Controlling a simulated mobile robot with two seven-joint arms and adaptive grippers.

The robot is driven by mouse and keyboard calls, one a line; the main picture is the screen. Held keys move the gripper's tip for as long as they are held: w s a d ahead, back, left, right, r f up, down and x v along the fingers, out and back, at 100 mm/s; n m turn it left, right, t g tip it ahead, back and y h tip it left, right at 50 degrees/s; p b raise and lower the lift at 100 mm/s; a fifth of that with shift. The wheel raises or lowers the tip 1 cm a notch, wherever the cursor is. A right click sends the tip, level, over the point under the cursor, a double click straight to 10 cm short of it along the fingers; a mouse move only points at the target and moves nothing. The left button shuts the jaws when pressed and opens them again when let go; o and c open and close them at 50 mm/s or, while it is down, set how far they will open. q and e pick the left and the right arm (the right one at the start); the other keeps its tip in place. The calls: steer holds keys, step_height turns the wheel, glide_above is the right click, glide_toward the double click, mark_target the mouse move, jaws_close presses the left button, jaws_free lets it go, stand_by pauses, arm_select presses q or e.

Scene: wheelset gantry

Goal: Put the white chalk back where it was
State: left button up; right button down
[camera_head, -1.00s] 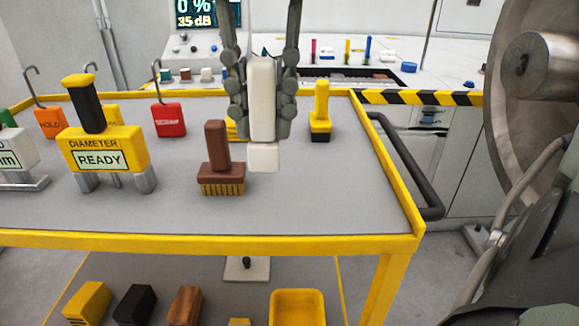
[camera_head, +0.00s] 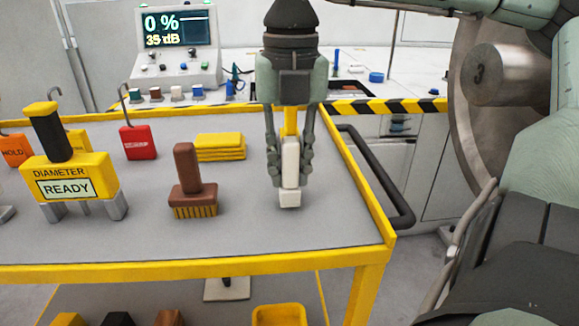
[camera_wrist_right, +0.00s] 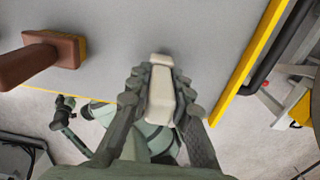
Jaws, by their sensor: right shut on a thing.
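The white chalk (camera_head: 290,168) is a pale upright block with a wider foot. My right gripper (camera_head: 290,165) is shut on it, fingers on both sides, over the right part of the grey cart top (camera_head: 240,235). The chalk's lower end is at or just above the surface; I cannot tell if it touches. In the right wrist view the chalk (camera_wrist_right: 161,95) sits between the fingers of the gripper (camera_wrist_right: 162,90). A yellow item is partly hidden behind the gripper. My left gripper is not in view.
A brown brush (camera_head: 190,185) stands left of the chalk, with a yellow stack (camera_head: 220,147) behind it. A yellow DIAMETER gauge (camera_head: 75,178) and a red tag (camera_head: 139,142) are further left. The cart's yellow rim (camera_head: 380,215) and black handle (camera_head: 385,180) lie to the right.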

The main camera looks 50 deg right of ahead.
steer(key=shift+f, duration=0.35)
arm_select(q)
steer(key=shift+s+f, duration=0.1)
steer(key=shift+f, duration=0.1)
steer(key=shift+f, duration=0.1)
arm_select(e)
steer(key=c, duration=1.4)
jaws_free()
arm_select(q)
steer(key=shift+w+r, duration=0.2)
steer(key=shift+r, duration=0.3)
arm_select(e)
steer(key=shift+o, duration=0.2)
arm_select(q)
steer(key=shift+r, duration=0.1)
arm_select(e)
steer(key=shift+r, duration=0.1)
